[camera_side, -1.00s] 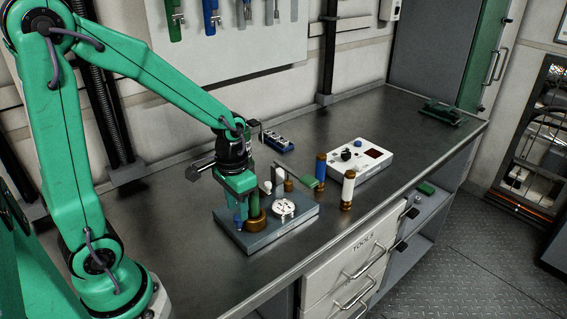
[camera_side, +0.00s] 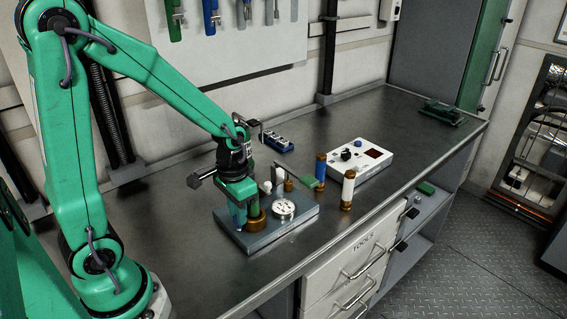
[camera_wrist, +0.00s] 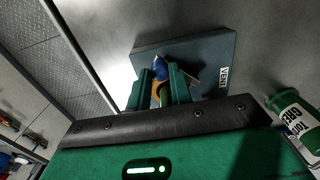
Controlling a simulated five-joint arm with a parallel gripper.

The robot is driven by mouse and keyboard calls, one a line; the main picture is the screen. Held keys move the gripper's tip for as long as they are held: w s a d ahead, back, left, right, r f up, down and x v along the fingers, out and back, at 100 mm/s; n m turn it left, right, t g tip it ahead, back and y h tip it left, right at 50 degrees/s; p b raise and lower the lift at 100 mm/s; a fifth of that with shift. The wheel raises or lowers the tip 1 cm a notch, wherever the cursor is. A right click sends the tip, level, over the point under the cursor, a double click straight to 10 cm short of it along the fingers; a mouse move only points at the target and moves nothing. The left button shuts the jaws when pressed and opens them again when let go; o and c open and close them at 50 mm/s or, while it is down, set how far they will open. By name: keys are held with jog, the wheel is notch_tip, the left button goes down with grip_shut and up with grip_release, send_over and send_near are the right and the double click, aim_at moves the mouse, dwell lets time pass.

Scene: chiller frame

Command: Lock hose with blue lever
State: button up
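A blue-grey base plate (camera_side: 287,232) lies on the bench under my gripper (camera_side: 245,212), with a brass fitting (camera_side: 257,224) and a round white dial (camera_side: 284,208) on it. In the wrist view the plate (camera_wrist: 205,48) carries the word VENT. My gripper's two green fingers (camera_wrist: 160,82) reach down over the plate and stand apart. Contact with the fingers cannot be told. The fingers hide much of the lever and the hose connection.
A blue-and-brass cylinder (camera_side: 320,170) and a white-and-brass cylinder (camera_side: 347,188) stand right of the plate. A white control box (camera_side: 360,160) is behind them. A green labelled container (camera_wrist: 291,112) shows in the wrist view. The bench's front-left area is clear.

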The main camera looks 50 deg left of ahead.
jog(key=shift+s+a, duration=0.3)
jog(key=shift+a, duration=0.1)
jog(key=shift+s+a, duration=0.25)
jog(key=shift+a, duration=0.05)
dwell(0.5)
jog(key=shift+s+a, duration=0.1)
jog(key=shift+a, duration=0.15)
jog(key=shift+s+a, duration=0.1)
jog(key=shift+a, duration=0.25)
jog(key=shift+s+a, duration=0.1)
jog(key=shift+a, duration=0.15)
